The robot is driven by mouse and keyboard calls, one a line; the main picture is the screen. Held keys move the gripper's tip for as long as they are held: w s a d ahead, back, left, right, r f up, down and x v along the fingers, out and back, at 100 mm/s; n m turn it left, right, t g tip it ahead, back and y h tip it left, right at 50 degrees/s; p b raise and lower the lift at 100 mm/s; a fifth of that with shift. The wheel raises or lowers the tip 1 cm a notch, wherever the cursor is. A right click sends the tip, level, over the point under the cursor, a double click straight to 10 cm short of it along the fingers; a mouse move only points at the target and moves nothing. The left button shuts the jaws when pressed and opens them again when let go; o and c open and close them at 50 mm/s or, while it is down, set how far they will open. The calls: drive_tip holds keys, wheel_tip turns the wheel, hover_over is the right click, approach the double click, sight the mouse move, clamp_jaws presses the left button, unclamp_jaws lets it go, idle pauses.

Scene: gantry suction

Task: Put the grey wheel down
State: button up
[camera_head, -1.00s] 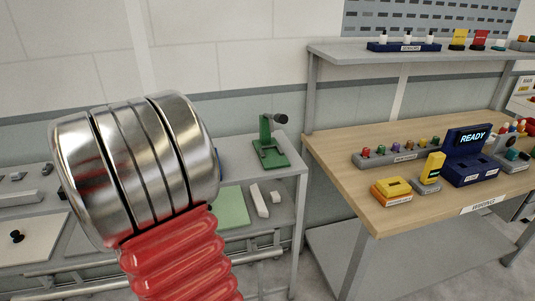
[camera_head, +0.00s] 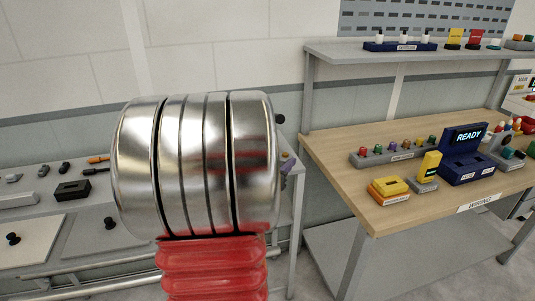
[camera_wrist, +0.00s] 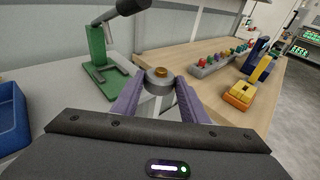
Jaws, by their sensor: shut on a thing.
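The grey wheel (camera_wrist: 160,74), a small round piece with a brass-coloured centre, shows in the wrist view between the two purple fingers of my gripper (camera_wrist: 158,88). My gripper is shut on it, with a finger on each side. The wheel appears near the gap between the grey bench and the wooden table; whether it touches a surface beneath I cannot tell. In the head view my own metal and red arm links cover most of the gripper, and only a bit of purple finger shows at their right edge.
A green stand (camera_wrist: 97,50) with a dark arm is left of the wheel on the grey bench (camera_head: 88,240). A blue bin (camera_wrist: 10,118) is at the far left. The wooden table (camera_head: 360,206) at right holds a yellow block (camera_head: 389,187) and a button row.

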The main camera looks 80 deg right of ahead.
drive_tip(key=shift+s, duration=0.1)
drive_tip(key=w+d, duration=0.3)
drive_tip(key=d, duration=0.2)
drive_tip(key=w+d+f, duration=0.1)
drive_tip(key=w+d, duration=0.2)
drive_tip(key=d, duration=0.3)
drive_tip(key=w+d, duration=0.4)
drive_tip(key=d, duration=0.2)
drive_tip(key=shift+f, duration=1.05)
wheel_tip(320, 180, down, 3)
drive_tip(key=shift+r, duration=0.1)
drive_tip(key=shift+w+d+f, duration=0.1)
drive_tip(key=shift+f, duration=0.4)
drive_tip(key=shift+o, duration=0.2)
drive_tip(key=shift+f, duration=0.65)
